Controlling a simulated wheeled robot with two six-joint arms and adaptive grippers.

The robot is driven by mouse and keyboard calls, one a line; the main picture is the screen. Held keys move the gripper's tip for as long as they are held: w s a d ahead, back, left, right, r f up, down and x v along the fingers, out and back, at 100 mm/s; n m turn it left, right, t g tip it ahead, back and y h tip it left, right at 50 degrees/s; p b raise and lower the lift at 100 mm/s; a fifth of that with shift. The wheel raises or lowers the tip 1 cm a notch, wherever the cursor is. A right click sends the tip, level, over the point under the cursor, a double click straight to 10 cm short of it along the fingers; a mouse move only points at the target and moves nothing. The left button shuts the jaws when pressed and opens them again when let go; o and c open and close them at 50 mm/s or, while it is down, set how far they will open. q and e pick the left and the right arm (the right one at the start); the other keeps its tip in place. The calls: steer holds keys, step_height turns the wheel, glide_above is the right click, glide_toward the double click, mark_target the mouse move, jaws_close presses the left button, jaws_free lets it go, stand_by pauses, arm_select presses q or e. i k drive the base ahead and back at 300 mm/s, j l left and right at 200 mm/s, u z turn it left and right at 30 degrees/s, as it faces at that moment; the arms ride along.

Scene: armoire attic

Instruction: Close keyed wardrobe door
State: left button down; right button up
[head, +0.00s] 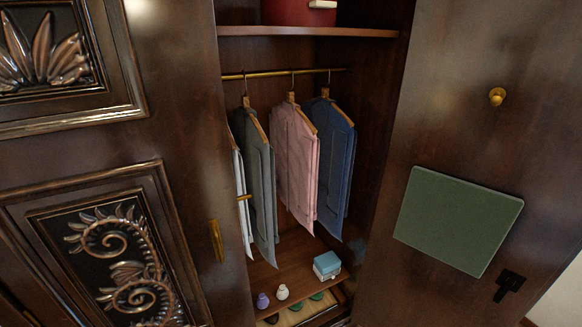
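The wardrobe's right door (450,130) stands open, with its dark wooden inner face toward me. A green square panel (458,221) and a small brass peg (497,96) are on this face. A small black fitting (509,285) sits low near its outer edge; I cannot tell whether it is the lock or holds a key. The carved left door (172,120) covers the left part of the wardrobe. It has a brass handle (216,240) near its edge, and a small brass piece (243,197) juts out beside it. Neither of my grippers is in view.
Several garments hang from a brass rail (260,75) inside. A red box (299,12) stands on the upper shelf (310,31). A blue-and-white box (327,265), a purple item (262,300) and a white item (283,292) stand below. A pale area shows at the lower right.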

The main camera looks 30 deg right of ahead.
mark_target(481, 188)
steer(key=k+l+u, duration=0.1)
steer(key=l, duration=0.35)
steer(key=k+l, duration=0.3)
steer(key=l, duration=0.15)
steer(key=k+l+u, duration=0.15)
steer(key=l, duration=0.35)
steer(key=k+l, duration=0.35)
steer(key=k+l+u, duration=0.15)
steer(key=l, duration=0.35)
steer(key=k+l+u, duration=0.1)
steer(key=k+l, duration=0.2)
steer(key=l, duration=0.3)
steer(key=k+l+u, duration=0.1)
steer(key=k+l, duration=0.2)
steer(key=l, duration=0.3)
steer(key=k+l+u, duration=0.1)
steer(key=k+l, duration=0.25)
steer(key=l, duration=0.2)
steer(key=k+l+u, duration=0.1)
steer(key=k+l, duration=0.25)
steer(key=l, duration=0.5)
steer(key=k+l, duration=0.1)
steer(key=l, duration=0.3)
